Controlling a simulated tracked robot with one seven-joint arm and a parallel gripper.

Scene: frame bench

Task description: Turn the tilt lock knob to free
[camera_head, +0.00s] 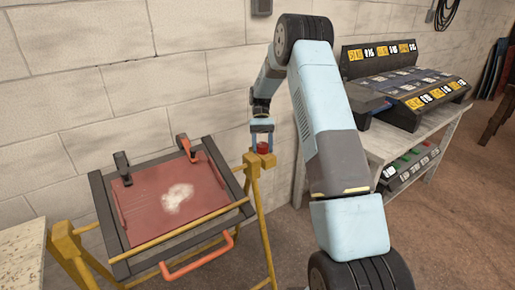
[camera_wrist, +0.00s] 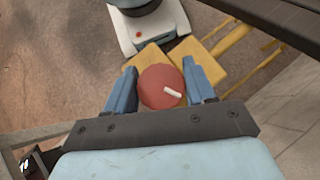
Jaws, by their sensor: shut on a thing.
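The tilt lock knob (camera_wrist: 158,86) is round and red with a white pointer mark. In the wrist view the mark sits right of the knob's middle and points right and slightly down. My gripper (camera_wrist: 162,84) has its two blue fingers on either side of the knob, shut on it. In the head view my gripper (camera_head: 262,138) comes down from above onto the red knob (camera_head: 263,148), which sits on top of the yellow post (camera_head: 258,162) at the frame's right side. The knob's labels, if any, cannot be seen.
A dark frame (camera_head: 118,262) with a red panel (camera_head: 150,205), clamps and an orange handle (camera_head: 200,258) tilts on the yellow stand left of my gripper. A block wall is close behind.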

